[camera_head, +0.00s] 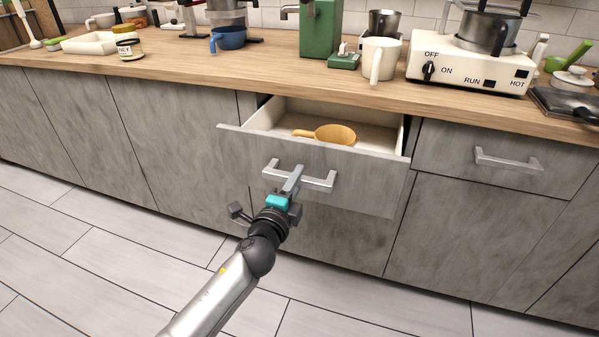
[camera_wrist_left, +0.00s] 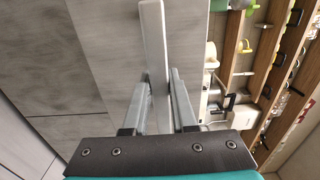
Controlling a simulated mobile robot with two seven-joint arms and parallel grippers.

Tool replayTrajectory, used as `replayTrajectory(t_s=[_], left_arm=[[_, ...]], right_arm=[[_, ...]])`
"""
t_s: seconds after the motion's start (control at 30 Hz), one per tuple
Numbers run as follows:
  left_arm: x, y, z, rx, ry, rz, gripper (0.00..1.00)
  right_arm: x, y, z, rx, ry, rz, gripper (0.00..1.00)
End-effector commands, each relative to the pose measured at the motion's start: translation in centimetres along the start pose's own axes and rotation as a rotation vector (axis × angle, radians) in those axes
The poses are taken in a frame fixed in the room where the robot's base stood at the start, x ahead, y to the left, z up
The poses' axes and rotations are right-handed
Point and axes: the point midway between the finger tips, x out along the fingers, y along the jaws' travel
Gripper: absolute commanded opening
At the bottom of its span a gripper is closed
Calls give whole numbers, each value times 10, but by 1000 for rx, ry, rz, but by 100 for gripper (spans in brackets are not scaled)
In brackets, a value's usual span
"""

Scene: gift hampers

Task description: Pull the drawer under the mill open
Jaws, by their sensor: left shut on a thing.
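The grey drawer (camera_head: 240,145) under the counter stands partly open, pulled out from the cabinet front. A yellow-brown wooden scoop or bowl with a handle (camera_head: 335,134) lies inside it. A green machine (camera_head: 320,30), which looks like the mill, stands on the counter above the drawer. My left gripper (camera_head: 293,178) is shut on the drawer's metal bar handle (camera_head: 322,184), near its middle. In the left wrist view the handle (camera_wrist_left: 151,40) runs between my two fingers. My right gripper is not in view.
The wooden counter (camera_head: 180,70) carries a blue cup (camera_head: 229,38), a cream mug (camera_head: 381,58) and a white hot plate (camera_head: 470,65) with a pot. A closed drawer (camera_head: 505,150) is to the right. The tiled floor (camera_head: 120,270) in front is clear.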

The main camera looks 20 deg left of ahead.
Motion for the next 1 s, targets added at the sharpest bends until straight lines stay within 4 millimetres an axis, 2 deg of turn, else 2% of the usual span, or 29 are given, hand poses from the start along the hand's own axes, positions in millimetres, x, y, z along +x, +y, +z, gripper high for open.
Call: replayTrajectory(t_s=[0.57, 0.6, 0.83, 1.0], left_arm=[[-7, 0, 0, 0, -1, 0, 0], [-7, 0, 0, 0, -1, 0, 27], [-7, 0, 0, 0, 0, -1, 53], [-7, 0, 0, 0, 0, -1, 55]], right_arm=[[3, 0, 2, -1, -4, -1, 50], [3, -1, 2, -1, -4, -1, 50], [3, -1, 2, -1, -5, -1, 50], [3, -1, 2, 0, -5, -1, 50]])
